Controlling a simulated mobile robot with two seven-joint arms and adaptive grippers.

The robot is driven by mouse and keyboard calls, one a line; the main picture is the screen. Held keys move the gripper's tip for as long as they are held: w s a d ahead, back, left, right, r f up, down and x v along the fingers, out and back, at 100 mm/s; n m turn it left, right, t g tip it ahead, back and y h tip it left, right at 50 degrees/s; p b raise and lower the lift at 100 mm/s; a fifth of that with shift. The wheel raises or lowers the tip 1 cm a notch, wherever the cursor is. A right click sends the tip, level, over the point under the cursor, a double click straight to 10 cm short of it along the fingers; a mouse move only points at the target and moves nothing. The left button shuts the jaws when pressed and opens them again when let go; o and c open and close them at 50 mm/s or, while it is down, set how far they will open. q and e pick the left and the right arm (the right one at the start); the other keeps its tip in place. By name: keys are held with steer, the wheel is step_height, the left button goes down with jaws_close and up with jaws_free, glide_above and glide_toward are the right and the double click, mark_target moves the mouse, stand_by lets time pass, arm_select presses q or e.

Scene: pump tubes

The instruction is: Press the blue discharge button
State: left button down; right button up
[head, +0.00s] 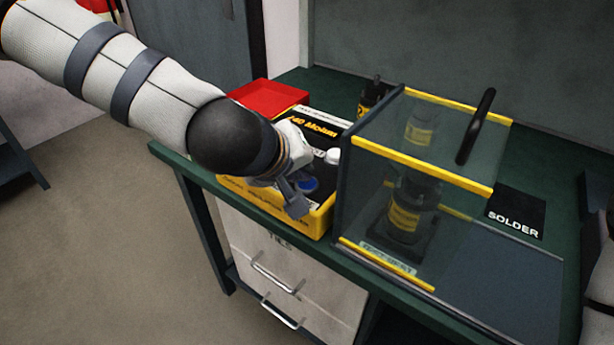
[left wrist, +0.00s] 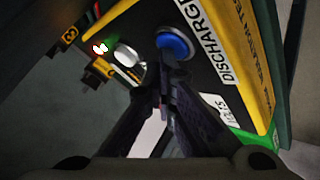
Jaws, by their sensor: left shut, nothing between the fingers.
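The blue discharge button (head: 308,184) sits on the dark top of a yellow-sided box (head: 285,208) on the green bench. It also shows in the left wrist view as a round blue cap (left wrist: 174,44) beside a DISCHARGE label (left wrist: 208,38). My left gripper (head: 299,207) is shut and empty, pointing down over the box's front part. In the left wrist view its fingertips (left wrist: 166,66) are just below the blue button in the picture; I cannot tell whether they touch it. The arm hides part of the box. My right gripper is not in view.
A clear case with yellow edges (head: 465,176) and a black handle (head: 476,127) stands right of the box, with a dark tube device inside. A red tray (head: 268,96) lies behind. A white knob (left wrist: 126,55) is near the button. A SOLDER mat (head: 516,212) lies at right.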

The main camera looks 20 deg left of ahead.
arm_select(q)
steer(key=shift+r, duration=1.1)
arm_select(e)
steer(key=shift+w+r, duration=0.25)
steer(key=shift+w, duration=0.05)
arm_select(q)
step_height(320, 180, up, 5)
steer(key=shift+f, duration=0.1)
stand_by(0.5)
